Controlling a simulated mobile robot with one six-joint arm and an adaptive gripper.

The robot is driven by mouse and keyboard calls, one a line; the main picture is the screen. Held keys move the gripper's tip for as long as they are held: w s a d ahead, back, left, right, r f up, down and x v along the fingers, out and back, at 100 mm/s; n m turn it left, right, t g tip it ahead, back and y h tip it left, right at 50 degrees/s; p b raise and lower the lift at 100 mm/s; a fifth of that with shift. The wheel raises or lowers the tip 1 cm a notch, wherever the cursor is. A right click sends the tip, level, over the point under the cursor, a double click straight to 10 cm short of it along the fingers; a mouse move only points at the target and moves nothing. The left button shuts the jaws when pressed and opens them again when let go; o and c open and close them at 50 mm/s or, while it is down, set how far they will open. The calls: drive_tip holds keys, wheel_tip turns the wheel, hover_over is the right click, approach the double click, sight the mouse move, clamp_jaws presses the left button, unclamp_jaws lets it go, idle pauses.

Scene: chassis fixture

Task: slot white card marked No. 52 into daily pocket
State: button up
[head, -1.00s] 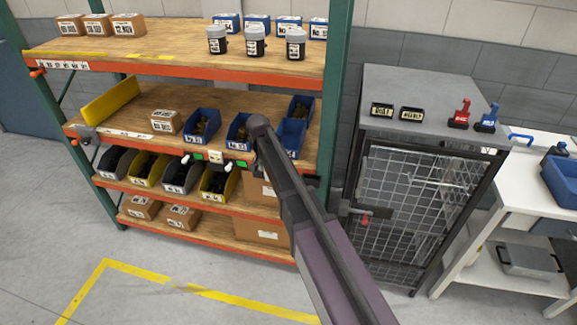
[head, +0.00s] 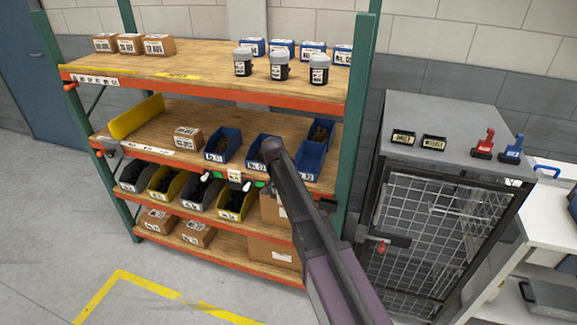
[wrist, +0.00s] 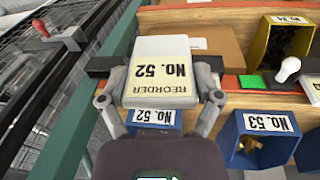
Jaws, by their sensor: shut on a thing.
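In the wrist view my gripper (wrist: 161,98) is shut on a white card (wrist: 160,82) with a cream label reading REORDER No. 52, upside down in the picture. The card is between the two fingers, in front of the shelf edge and above a blue bin marked No. 52 (wrist: 152,117). In the head view my arm hides the gripper and card. The daily pocket (head: 403,138), a small black holder with a pale label, sits on top of the grey cage cabinet at right, well apart from my gripper. A similar weekly pocket (head: 433,143) is just right of it.
Red (head: 483,145) and blue (head: 512,149) tools stand right of the pockets on the cabinet (head: 440,112). A green rack post (head: 358,130) separates the shelves from the cabinet. Blue bins, including No. 53 (wrist: 262,124), line the shelf. A red handle (head: 381,247) projects from the cage door.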

drive_tip(key=shift+r, duration=0.15)
drive_tip(key=s+r+n+y+p, duration=0.1)
drive_tip(key=s+r+n+p, duration=0.2)
drive_tip(key=r+p, duration=1.2)
drive_tip(key=s+r+n+p, duration=0.4)
drive_tip(key=s+r+p, duration=0.4)
drive_tip(key=r+p, duration=0.6)
drive_tip(key=shift+a+r+t+y+p, duration=0.15)
drive_tip(key=shift+r+t+y+p, duration=0.25)
drive_tip(key=shift+p, duration=0.25)
